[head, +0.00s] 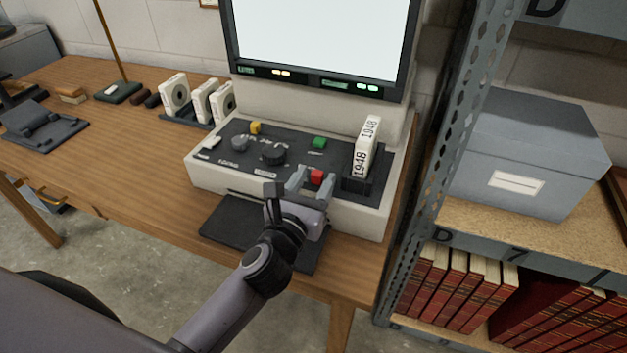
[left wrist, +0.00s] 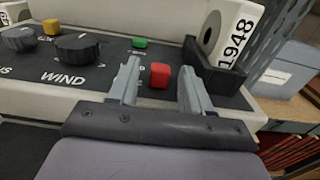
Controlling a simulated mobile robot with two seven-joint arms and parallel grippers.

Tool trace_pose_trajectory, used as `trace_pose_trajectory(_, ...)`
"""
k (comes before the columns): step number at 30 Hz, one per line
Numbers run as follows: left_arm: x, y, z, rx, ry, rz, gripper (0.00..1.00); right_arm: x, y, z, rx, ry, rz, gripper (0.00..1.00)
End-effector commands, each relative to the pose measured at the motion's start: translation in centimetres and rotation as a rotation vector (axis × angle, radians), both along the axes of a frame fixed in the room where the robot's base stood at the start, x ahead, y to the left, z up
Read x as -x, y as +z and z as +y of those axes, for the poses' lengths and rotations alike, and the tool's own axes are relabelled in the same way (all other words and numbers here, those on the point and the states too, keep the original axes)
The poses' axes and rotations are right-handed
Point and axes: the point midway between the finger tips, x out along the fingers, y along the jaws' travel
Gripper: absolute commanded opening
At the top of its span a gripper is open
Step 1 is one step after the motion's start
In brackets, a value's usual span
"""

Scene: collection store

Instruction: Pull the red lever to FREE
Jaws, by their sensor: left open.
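The red lever shows as a small red block (head: 317,176) on the dark control panel (head: 230,158) of a pale machine. In the left wrist view the red lever (left wrist: 159,76) stands between the two fingers of my left gripper (left wrist: 158,88), near their tips. My left gripper (head: 308,174) is open, with a gap on each side of the lever. I cannot make out a FREE label; the fingers and gripper body cover part of the panel. My right gripper is not in view.
A green button (head: 319,143), yellow button (head: 255,127) and black WIND knob (head: 273,154) are on the panel. A reel box marked 1948 (head: 366,147) stands in a slot right of the lever. A metal shelf post (head: 450,150) rises close to the right.

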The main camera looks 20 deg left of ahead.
Motion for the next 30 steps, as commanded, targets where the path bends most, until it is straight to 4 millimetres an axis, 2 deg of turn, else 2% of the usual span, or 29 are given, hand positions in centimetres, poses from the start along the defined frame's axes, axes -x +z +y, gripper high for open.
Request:
trace_pose_trajectory(15,6.2,-0.2,0.2,0.001,-0.001,0.003,0.49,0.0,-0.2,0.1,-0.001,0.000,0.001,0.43)
trace_pose_trajectory(21,7.0,-0.1,0.2,0.000,0.000,0.002,0.49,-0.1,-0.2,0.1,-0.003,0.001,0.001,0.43)
trace_pose_trajectory(30,6.9,0.0,0.2,0.000,0.000,0.001,0.49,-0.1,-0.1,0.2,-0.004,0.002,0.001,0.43)
